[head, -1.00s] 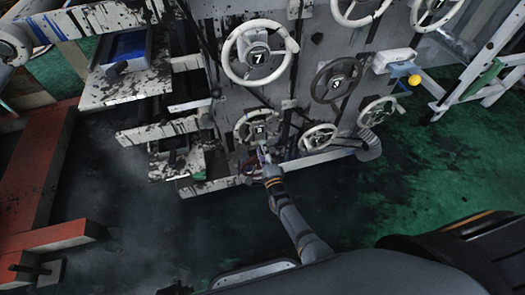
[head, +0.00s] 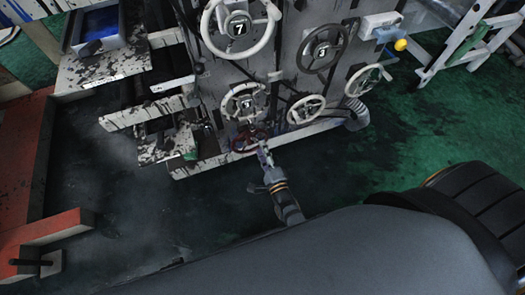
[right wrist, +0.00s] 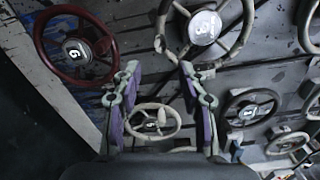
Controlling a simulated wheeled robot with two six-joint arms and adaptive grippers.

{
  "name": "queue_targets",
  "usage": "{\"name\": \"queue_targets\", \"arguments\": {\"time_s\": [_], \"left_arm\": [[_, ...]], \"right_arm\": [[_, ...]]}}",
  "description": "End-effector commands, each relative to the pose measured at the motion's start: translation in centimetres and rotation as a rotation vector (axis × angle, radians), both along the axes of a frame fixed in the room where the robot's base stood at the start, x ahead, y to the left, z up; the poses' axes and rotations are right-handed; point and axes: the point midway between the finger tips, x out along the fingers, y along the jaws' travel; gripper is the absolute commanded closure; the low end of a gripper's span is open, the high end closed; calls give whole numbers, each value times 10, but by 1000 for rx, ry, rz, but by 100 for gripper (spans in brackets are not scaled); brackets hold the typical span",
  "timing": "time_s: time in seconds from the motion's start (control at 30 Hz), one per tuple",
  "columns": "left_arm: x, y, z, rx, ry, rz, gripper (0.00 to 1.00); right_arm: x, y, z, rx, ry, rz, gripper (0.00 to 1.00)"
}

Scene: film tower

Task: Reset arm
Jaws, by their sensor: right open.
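My right gripper (head: 262,150) is in front of the low part of the wheel panel, beside a dark red wheel (head: 242,143). In the right wrist view its two purple-lined fingers (right wrist: 158,75) are spread apart with nothing held between them. A small pale wheel (right wrist: 172,122) shows behind the gap. A red wheel (right wrist: 47,62) is left of the fingers, and a larger pale wheel (right wrist: 236,40) is above and right of them. Both look apart from the fingers. My left gripper is not in either view now.
The stained panel (head: 283,80) carries several wheels, including white wheel 7 (head: 212,42) and a dark wheel (head: 301,58). Stained shelves (head: 125,70) jut out at left. A red beam (head: 25,150) borders the left floor. Green floor (head: 430,130) is open at right.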

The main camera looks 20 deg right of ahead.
Motion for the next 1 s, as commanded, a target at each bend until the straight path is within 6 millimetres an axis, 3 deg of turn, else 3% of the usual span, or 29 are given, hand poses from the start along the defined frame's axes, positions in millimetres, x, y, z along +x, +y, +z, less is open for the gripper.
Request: {"name": "queue_targets", "arguments": {"time_s": [0.33,0.4,0.47,0.57,0.6,0.7,0.8,1.0], "left_arm": [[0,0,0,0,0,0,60],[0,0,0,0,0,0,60],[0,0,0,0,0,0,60],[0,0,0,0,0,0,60],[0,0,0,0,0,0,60],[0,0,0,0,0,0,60],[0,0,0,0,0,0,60],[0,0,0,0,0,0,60]], "right_arm": [[0,0,-2,-7,7,0,58],[-3,-3,-15,-62,49,4,58],[-9,-8,-40,-176,134,19,58],[-35,-26,-107,-484,361,101,58],[-52,-36,-136,-625,462,161,58],[-97,-60,-194,-928,675,350,58],[-143,-83,-233,-1151,825,561,58],[-229,-125,-277,-1433,1006,1013,58]]}}
